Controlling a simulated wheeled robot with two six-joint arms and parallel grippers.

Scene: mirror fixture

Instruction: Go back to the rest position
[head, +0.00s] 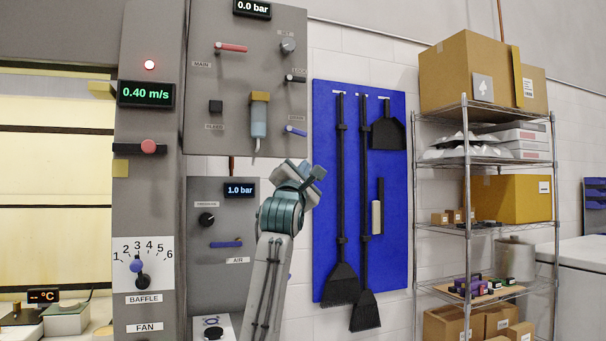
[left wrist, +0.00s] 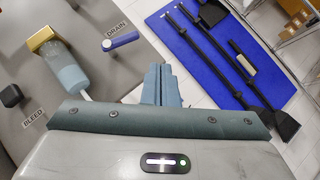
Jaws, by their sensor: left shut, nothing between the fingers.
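My left arm rises from the bottom of the head view, and its gripper (head: 318,173) is in front of the gap between the grey panels and the blue tool board. In the left wrist view the two fingers of the left gripper (left wrist: 161,84) are together, with nothing between them. They are apart from the blue DRAIN lever (left wrist: 121,40) and the filter bowl with the yellow top (left wrist: 66,66). My right gripper is in neither view.
The upper grey panel (head: 232,100) carries red, black and blue handles; the lower panel (head: 200,265) is beside my arm. The blue tool board (head: 326,130) holds brooms and a dustpan. A wire shelf (head: 466,230) with boxes stands right.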

